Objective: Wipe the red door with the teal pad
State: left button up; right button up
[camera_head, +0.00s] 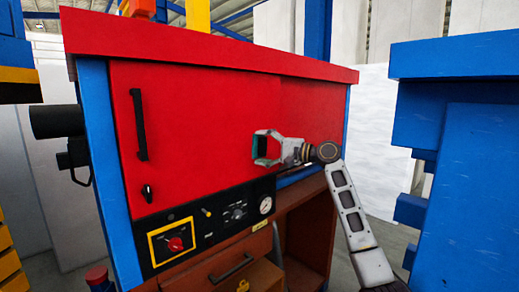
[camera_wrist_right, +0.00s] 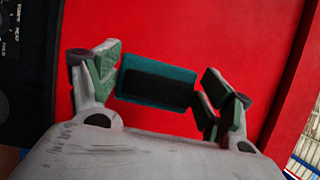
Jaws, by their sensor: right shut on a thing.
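The red door (camera_head: 200,130) is the front of a machine with a red top and blue frame; it also fills the background of the right wrist view (camera_wrist_right: 210,35). My right gripper (camera_head: 262,148) is at the right part of the door, with its fingers toward the red surface. In the right wrist view my right gripper (camera_wrist_right: 158,88) is shut on the teal pad (camera_wrist_right: 128,73), which has a dark back and lies between the fingers. The pad is close to the door; I cannot tell whether it touches. My left gripper is not in view.
A black handle (camera_head: 138,125) and a small latch (camera_head: 147,193) stick out on the door's left side. A control panel (camera_head: 210,228) with knobs and a gauge is below. A blue structure (camera_head: 465,190) stands at the right, and a black cylinder (camera_head: 55,121) at the left.

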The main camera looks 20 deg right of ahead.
jog(key=shift+s, duration=0.1)
dwell(0.3)
jog(key=shift+s+d+b, duration=0.25)
jog(key=shift+s+d, duration=0.05)
jog(key=shift+s, duration=0.4)
jog(key=shift+s+d+b, duration=0.25)
jog(key=shift+s, duration=0.45)
